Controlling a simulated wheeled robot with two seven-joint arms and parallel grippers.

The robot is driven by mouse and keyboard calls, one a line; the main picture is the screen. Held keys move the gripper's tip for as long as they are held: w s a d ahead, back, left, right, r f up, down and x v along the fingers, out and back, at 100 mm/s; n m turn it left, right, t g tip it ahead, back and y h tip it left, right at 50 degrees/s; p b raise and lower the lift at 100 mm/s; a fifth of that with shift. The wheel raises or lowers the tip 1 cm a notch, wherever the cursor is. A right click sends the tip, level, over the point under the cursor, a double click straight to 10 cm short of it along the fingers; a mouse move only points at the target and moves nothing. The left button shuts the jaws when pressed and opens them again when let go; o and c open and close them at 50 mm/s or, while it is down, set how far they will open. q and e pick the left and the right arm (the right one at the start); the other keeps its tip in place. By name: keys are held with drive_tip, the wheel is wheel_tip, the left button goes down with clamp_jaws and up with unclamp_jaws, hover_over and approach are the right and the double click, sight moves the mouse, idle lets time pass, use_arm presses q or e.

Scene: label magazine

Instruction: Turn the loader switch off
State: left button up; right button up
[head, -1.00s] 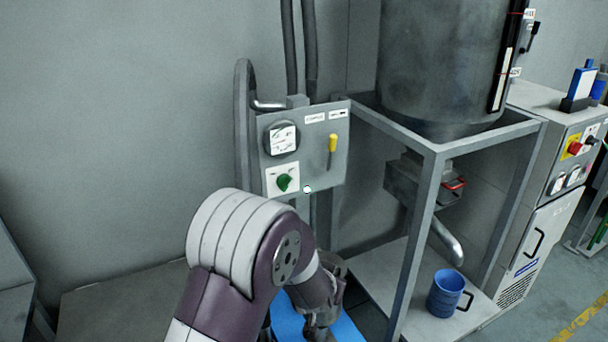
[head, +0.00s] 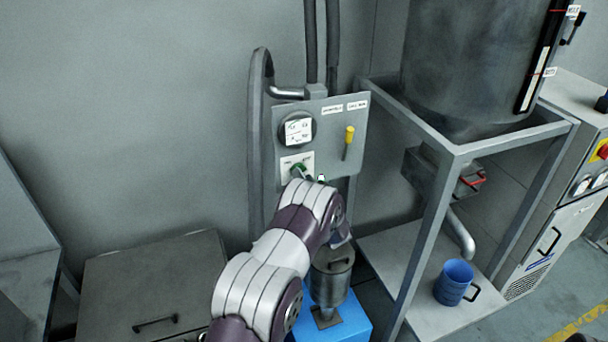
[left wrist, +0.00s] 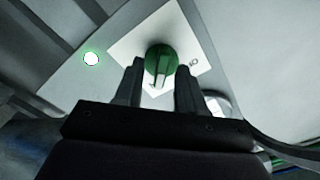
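The loader switch is a green rotary knob (head: 299,171) on a white plate at the lower left of the grey wall panel (head: 326,140). The knob also shows in the left wrist view (left wrist: 161,62), just beyond my fingertips. My left gripper (left wrist: 159,80) is open, with its two dark fingers apart and the knob's handle seen between them. I cannot tell whether they touch it. In the head view my left arm's wrist hides the gripper. A small lamp (left wrist: 91,57) beside the plate glows with a green rim. My right gripper is not in view.
A yellow-handled lever (head: 348,143) and a round gauge (head: 298,129) sit on the same panel. Below stands a metal canister (head: 332,280) on a blue block. A frame holding a large drum (head: 450,60) and a blue mug (head: 453,282) are to the right.

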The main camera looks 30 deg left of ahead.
use_arm(q)
drive_tip(key=shift+a+r, duration=0.1)
drive_tip(key=shift+a, duration=0.1)
drive_tip(key=shift+w, duration=0.1)
drive_tip(key=shift+c, duration=0.3)
clamp_jaws()
drive_tip(key=shift+f, duration=0.2)
